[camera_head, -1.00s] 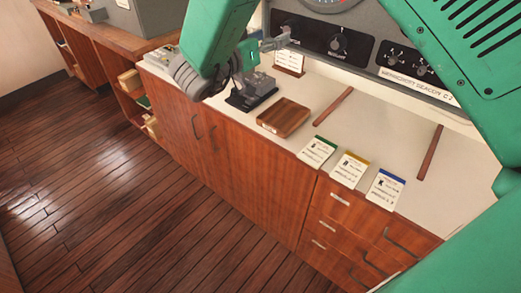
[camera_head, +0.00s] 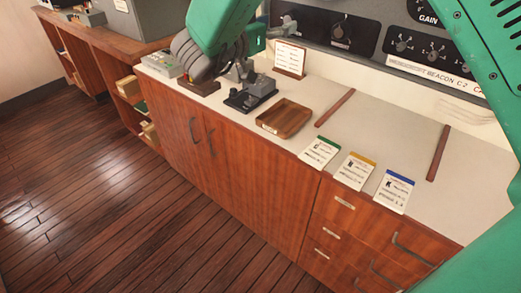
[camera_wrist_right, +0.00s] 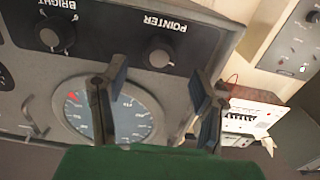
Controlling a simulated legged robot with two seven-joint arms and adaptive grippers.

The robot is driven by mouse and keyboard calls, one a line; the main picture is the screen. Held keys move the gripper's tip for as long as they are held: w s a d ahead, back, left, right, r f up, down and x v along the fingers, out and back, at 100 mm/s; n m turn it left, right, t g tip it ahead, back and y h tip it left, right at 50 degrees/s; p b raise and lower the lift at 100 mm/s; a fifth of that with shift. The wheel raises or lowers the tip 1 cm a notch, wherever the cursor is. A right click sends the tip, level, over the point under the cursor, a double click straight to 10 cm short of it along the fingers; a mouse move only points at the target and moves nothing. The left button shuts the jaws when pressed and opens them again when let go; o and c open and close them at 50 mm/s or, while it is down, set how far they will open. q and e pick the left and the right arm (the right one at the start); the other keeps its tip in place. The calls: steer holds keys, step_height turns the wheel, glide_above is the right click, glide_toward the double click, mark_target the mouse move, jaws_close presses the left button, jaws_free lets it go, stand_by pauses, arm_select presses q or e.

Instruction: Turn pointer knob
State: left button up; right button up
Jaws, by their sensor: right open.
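The pointer knob (camera_wrist_right: 158,52) is a dark round knob on a black strip of the grey panel. Its POINTER label appears upside down in the right wrist view. My right gripper (camera_wrist_right: 160,72) is open and empty, with its two dark fingers apart. The fingertips lie on either side of the knob in that picture, just below it; I cannot tell whether they touch the panel. My left gripper is not in view.
The BRIGHT knob (camera_wrist_right: 50,33) sits beside the pointer knob, and a round dial (camera_wrist_right: 140,125) lies below in the wrist view. The counter holds a wooden tray (camera_head: 285,119), several cards and two brown strips. A small sign (camera_head: 290,58) stands near the panel.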

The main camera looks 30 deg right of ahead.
mark_target(287, 20)
steer(key=x, duration=0.3)
steer(key=shift+w+d, duration=0.1)
steer(key=shift+d, duration=0.2)
steer(key=shift+a, duration=0.2)
steer(key=b+v, duration=0.2)
steer(key=v, duration=1.1)
steer(key=d+f+n+t+y+b, duration=0.1)
steer(key=f+n+y, duration=0.4)
steer(key=f, duration=1)
steer(key=d+f+n+t+y+b, duration=0.2)
steer(key=f+n+t+y+b, duration=0.1)
steer(key=f, duration=1.3)
steer(key=shift+s+n+t+y+b, duration=0.4)
steer(key=shift+n+t+y, duration=0.1)
steer(key=shift+n+y, duration=0.65)
steer(key=shift+d+f, duration=0.1)
steer(key=shift+f, duration=0.05)
